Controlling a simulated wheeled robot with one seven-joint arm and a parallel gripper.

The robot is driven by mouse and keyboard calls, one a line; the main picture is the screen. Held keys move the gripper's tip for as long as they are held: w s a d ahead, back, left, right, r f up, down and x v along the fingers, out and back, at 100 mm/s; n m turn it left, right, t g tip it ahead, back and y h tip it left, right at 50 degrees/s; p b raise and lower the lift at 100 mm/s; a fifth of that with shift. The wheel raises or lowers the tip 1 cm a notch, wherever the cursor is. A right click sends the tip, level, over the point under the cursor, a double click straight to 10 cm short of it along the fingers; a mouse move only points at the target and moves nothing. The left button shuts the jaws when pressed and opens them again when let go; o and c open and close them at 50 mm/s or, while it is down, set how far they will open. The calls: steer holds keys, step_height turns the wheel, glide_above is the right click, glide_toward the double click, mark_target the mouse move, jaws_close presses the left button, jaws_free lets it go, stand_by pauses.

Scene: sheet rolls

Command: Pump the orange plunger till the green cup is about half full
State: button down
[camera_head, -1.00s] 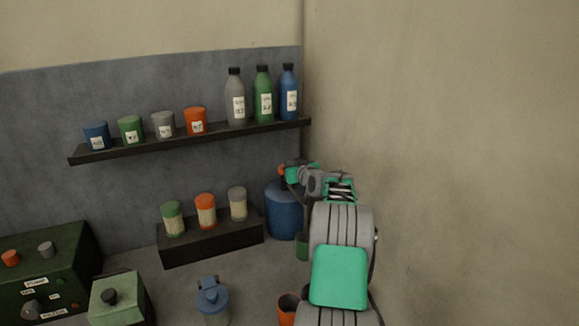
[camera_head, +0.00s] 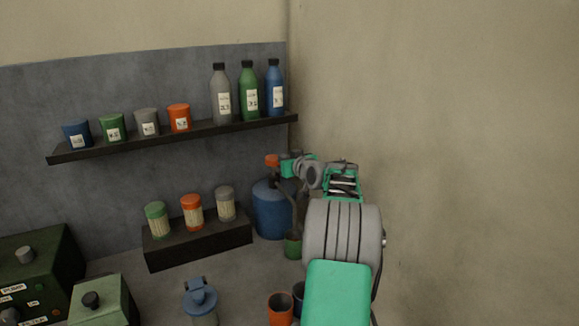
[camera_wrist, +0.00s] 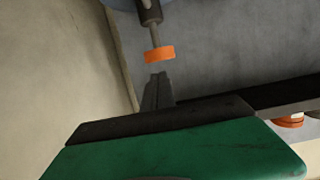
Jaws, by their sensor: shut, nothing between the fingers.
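The orange plunger (camera_head: 272,161) stands on a rod above the blue dispenser (camera_head: 271,211), and its cap and rod also show in the wrist view (camera_wrist: 160,54). The green cup (camera_head: 293,246) stands at the dispenser's right foot, partly hidden by my arm; I cannot tell how full it is. My gripper (camera_head: 286,165) is just right of the plunger cap in the head view. In the wrist view its fingers (camera_wrist: 158,78) are shut and empty, with a small gap in the picture between their tips and the orange cap.
A wall stands close on the right. A shelf (camera_head: 180,138) with cans and bottles runs along the back wall. Several jars stand on a dark block (camera_head: 199,243) left of the dispenser. An orange cup (camera_head: 280,309) and a dark blue cup (camera_head: 298,293) are nearer.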

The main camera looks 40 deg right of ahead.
steer(key=shift+b+v, duration=0.35)
steer(key=shift+v, duration=1.6)
steer(key=shift+a+r, duration=0.1)
steer(key=s+a+f+n+g+y, duration=0.1)
steer(key=s+a+f+g+y, duration=0.15)
steer(key=a, duration=1.25)
steer(key=s+a+f+n+g+y, duration=0.1)
steer(key=s+a+f+g, duration=0.15)
steer(key=a, duration=1.25)
steer(key=s+a+f+g, duration=0.3)
steer(key=s+a, duration=0.4)
steer(key=s, duration=0.3)
steer(key=s+a+f+n+g, duration=0.1)
steer(key=s+a+f+g, duration=0.2)
steer(key=s+a+f, duration=0.3)
steer(key=s+a, duration=0.2)
steer(key=s, duration=0.3)
steer(key=shift+f+y, duration=0.3)
steer(key=shift+y, duration=0.05)
steer(key=shift+n, duration=0.3)
